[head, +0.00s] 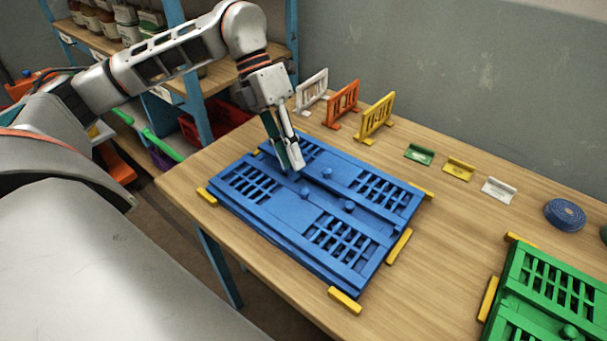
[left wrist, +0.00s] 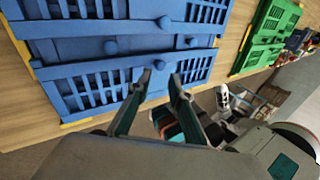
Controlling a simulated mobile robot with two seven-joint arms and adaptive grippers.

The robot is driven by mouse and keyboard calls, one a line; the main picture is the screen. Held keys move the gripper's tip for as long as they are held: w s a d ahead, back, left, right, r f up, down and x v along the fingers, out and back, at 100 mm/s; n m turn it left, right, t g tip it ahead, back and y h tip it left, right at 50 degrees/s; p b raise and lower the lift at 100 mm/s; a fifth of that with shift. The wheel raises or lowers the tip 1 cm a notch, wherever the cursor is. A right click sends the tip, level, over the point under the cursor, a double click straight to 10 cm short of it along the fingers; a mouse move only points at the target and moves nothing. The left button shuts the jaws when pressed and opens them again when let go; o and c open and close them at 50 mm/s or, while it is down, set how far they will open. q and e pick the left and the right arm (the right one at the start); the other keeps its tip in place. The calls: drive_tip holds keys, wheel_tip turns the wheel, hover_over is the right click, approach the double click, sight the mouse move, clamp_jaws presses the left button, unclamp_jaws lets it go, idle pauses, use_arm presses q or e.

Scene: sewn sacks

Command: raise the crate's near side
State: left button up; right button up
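A blue folding crate (head: 330,252) lies folded flat on the wooden table, its slatted panels stacked low with small round knobs on top. It also fills the upper left of the left wrist view (left wrist: 100,45). My left gripper (head: 292,166) points down over the crate's upper left part in the head view, close to the knobs and hiding part of the panels. In the left wrist view its two fingers (left wrist: 160,82) stand apart with nothing between them. I cannot tell whether the tips touch the crate. My right gripper is in neither view.
Yellow blocks (head: 345,300) sit around the crate. A green crate (head: 555,288) lies at the lower right. White, orange and yellow panels (head: 376,116), small labelled stands (head: 458,169) and a blue coil (head: 565,214) are along the back. A shelf (head: 203,80) stands behind left.

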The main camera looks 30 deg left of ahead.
sight(292, 207)
use_arm(q)
drive_tip(key=x, duration=0.5)
drive_tip(key=shift+d+f, duration=0.25)
drive_tip(key=shift+f, duration=0.1)
drive_tip(key=shift+c, duration=0.3)
clamp_jaws()
